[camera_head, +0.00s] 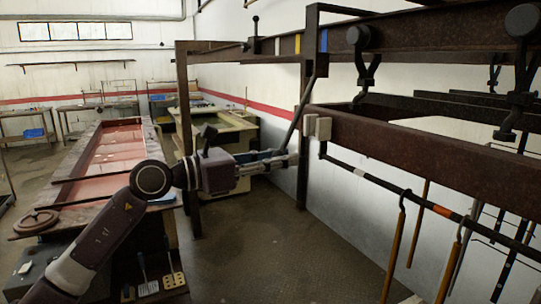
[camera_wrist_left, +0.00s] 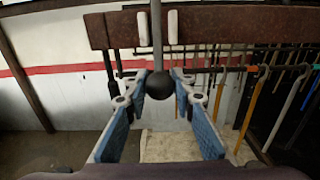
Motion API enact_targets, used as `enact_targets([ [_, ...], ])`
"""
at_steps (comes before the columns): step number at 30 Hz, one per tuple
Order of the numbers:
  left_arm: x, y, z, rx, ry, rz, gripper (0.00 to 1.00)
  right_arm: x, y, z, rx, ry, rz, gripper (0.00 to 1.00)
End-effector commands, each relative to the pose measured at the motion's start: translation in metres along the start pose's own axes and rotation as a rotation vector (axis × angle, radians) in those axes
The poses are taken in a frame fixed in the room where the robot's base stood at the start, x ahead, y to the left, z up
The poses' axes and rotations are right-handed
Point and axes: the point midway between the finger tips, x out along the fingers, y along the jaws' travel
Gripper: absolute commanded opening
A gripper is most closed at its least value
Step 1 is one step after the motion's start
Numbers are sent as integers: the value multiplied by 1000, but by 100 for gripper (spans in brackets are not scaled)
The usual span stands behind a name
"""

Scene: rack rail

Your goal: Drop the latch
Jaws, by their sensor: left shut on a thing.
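The latch is a thin dark bar (camera_head: 299,105) that slants down and left from the upper rail. Its lower end has a black ball knob (camera_wrist_left: 159,85). My left gripper (camera_head: 287,160) reaches in from the left, with its blue-padded fingers either side of the knob, shut on it. In the wrist view the bar (camera_wrist_left: 157,40) rises from the knob and lines up between two pale blocks (camera_wrist_left: 142,29) on the brown lower beam. In the head view the bar's lower part is left of these blocks (camera_head: 318,127), apart from them. The fingers hide the knob there. My right gripper is not seen.
The rusty lower beam (camera_head: 430,155) runs right, with hooks and hanging tools below it. A rusty post (camera_head: 304,170) stands behind my left gripper, another post (camera_head: 189,130) behind my forearm. A long workbench (camera_head: 115,145) is at left. The floor (camera_head: 270,255) below is clear.

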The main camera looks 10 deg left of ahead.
Motion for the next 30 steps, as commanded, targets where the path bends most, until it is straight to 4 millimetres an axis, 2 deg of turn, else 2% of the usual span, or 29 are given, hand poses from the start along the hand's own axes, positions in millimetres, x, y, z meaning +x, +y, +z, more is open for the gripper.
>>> enact_targets([
  [8, 12, 0, -6, 0, 2, 0, 9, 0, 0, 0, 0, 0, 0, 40],
  [30, 71, -1, -17, -1, 0, -2, 6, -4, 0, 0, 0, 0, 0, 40],
])
